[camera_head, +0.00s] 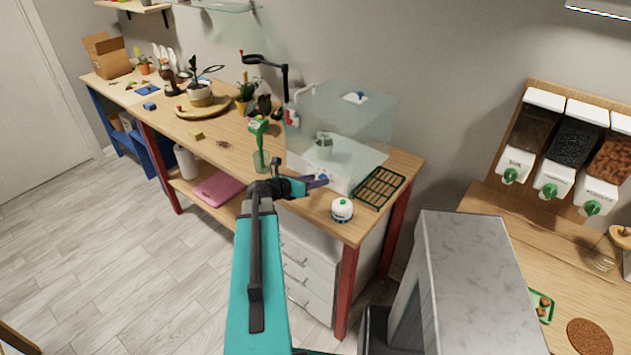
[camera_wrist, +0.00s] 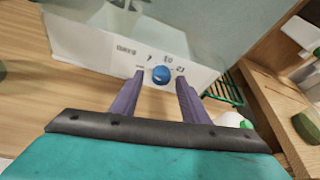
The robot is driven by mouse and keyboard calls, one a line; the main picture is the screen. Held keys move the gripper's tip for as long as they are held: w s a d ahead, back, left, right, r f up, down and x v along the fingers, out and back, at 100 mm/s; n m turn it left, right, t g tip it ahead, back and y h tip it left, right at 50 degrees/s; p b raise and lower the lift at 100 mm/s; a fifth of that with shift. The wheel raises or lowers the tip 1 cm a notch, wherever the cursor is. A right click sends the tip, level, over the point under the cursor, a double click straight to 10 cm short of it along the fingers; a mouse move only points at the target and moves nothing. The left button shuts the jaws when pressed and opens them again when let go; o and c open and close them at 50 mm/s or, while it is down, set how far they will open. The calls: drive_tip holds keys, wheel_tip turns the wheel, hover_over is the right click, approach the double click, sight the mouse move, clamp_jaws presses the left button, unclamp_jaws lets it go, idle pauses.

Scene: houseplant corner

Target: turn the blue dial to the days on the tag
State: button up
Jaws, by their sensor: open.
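The blue dial (camera_wrist: 161,74) is a small round knob on the white front panel (camera_wrist: 95,40) of a clear glass case (camera_head: 340,125). Printed dark marks, one looking like a 7, stand above and left of it, too blurred to read surely. My gripper (camera_wrist: 159,95) is open, its two purple fingers pointing at the panel either side of the dial, apart from it as far as I can tell. In the head view my gripper (camera_head: 317,181) is at the case's lower front, largely covering the dial. A green and white piece (camera_head: 258,125), possibly a tag, stands behind my arm; its writing is unreadable.
Potted plants stand farther back. Dispensers (camera_head: 555,178) hang at the right.

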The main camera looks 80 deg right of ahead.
drive_tip(key=shift+s+d+f, duration=0.15)
drive_tip(key=shift+s+d, duration=0.05)
drive_tip(key=shift+d, duration=0.05)
drive_tip(key=c, duration=1)
drive_tip(key=shift+s+a, duration=0.1)
drive_tip(key=shift+a, duration=0.4)
clamp_jaws()
drive_tip(key=shift+d+f, duration=0.1)
drive_tip(key=shift+d, duration=0.2)
